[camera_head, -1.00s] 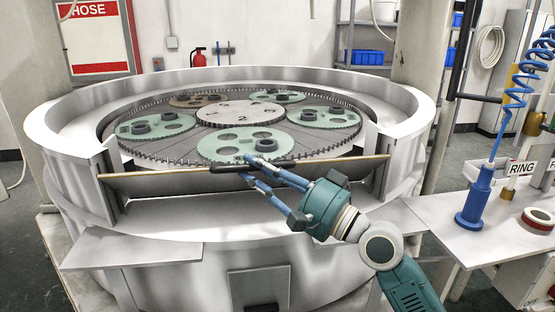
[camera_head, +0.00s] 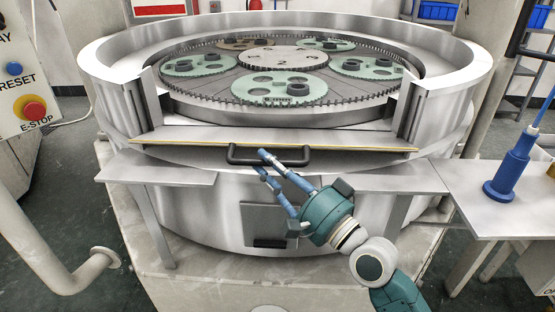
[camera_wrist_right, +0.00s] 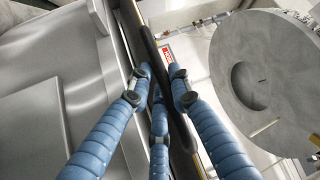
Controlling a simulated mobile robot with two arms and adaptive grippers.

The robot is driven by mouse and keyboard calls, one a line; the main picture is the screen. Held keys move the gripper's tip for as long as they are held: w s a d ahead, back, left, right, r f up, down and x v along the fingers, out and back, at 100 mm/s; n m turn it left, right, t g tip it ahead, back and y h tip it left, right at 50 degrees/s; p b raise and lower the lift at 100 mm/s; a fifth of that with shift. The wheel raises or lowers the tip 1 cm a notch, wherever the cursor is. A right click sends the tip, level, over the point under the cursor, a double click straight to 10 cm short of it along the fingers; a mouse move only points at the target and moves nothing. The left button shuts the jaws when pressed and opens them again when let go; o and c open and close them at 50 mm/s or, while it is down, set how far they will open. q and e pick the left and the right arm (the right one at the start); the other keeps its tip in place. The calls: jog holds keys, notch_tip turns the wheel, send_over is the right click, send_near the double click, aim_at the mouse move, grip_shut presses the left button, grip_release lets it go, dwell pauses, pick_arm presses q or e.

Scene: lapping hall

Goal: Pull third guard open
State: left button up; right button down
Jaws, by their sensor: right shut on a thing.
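The guard (camera_head: 200,141) is a flat metal panel with a yellow edge at the front of the round lapping machine. It is lowered across the gap in the machine's rim, tilted outward. Its black bar handle (camera_head: 240,156) is at the middle of the panel. My right gripper (camera_head: 264,163), with blue fingers, is shut on the handle. In the right wrist view the handle (camera_wrist_right: 148,50) runs between the blue fingers. My left gripper is not in view.
Behind the guard lie the toothed ring and several green carriers (camera_head: 280,89). Metal shelves (camera_head: 155,174) flank the guard. A control panel with an E-stop (camera_head: 33,108) is at left. A side table (camera_head: 480,225) with a blue tool (camera_head: 512,165) is at right.

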jog(key=shift+w+d, duration=0.1)
jog(key=c, duration=2)
grip_release()
jog(key=shift+r, duration=0.1)
jog(key=o, duration=0.4)
jog(key=shift+w, duration=0.15)
jog(key=shift+o, duration=0.2)
jog(key=shift+w+f, duration=0.15)
jog(key=shift+f, duration=0.05)
jog(key=shift+r, duration=0.1)
